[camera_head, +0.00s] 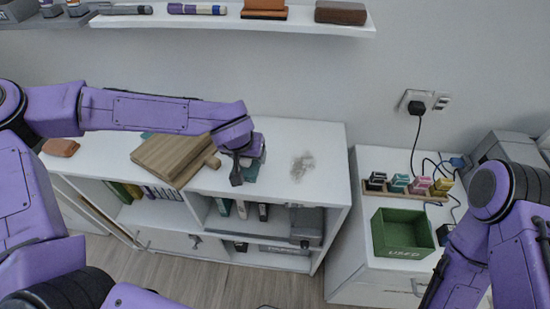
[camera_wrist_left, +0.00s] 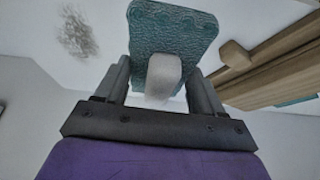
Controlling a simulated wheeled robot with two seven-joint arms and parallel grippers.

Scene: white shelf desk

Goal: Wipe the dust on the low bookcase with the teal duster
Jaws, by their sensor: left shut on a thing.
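The dust (camera_head: 302,166) is a grey-brown patch on the white top of the low bookcase (camera_head: 322,140), right of my left gripper. It also shows in the left wrist view (camera_wrist_left: 76,32), at the upper left. My left gripper (camera_head: 240,172) is shut on the teal duster (camera_head: 254,168) above the bookcase top. In the left wrist view the duster (camera_wrist_left: 172,32) is a teal textured pad with a pale grip between the fingers. I cannot tell whether the pad touches the surface. My right arm shows at the right edge; its gripper is not in view.
A wooden board (camera_head: 172,155) lies left of the duster, with something teal partly hidden behind it. An orange-brown item (camera_head: 60,147) lies at the bookcase's left end. A green bin (camera_head: 402,234) and stamps (camera_head: 398,183) stand on the right cabinet. A wall shelf (camera_head: 230,22) runs above.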

